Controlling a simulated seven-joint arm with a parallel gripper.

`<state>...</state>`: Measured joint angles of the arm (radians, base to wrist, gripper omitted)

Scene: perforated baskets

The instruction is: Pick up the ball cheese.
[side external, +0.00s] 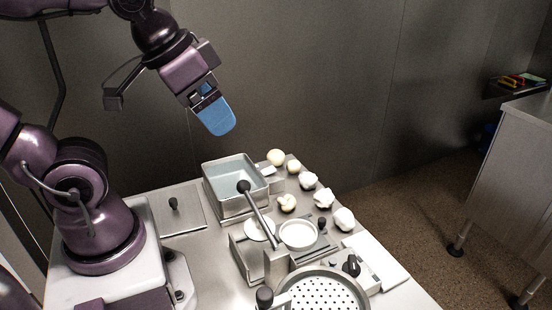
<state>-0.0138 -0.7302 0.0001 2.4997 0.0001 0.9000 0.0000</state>
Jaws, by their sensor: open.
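Several pale, rounded lumps stand on the table right of the square basin. The smoothest and roundest is a cream-yellow ball (275,157) at the far edge, which looks most like the ball cheese. A smaller whitish ball (294,166) is just right of it. Knobbly white lumps (308,180) lie nearer the camera, so I cannot be certain which is the ball cheese. My gripper (218,122), with blue fingers, is open and empty. It hangs high above the table, up and left of the balls, touching nothing. The fingers overlap in this view, hiding the gap.
A square metal basin (211,193) stands left of the balls. A long dark-knobbed lever (262,217) rises beside it. A white-filled round dish (298,247) and a perforated round basket (279,291) are nearer the camera. A white board (378,262) lies at the right edge.

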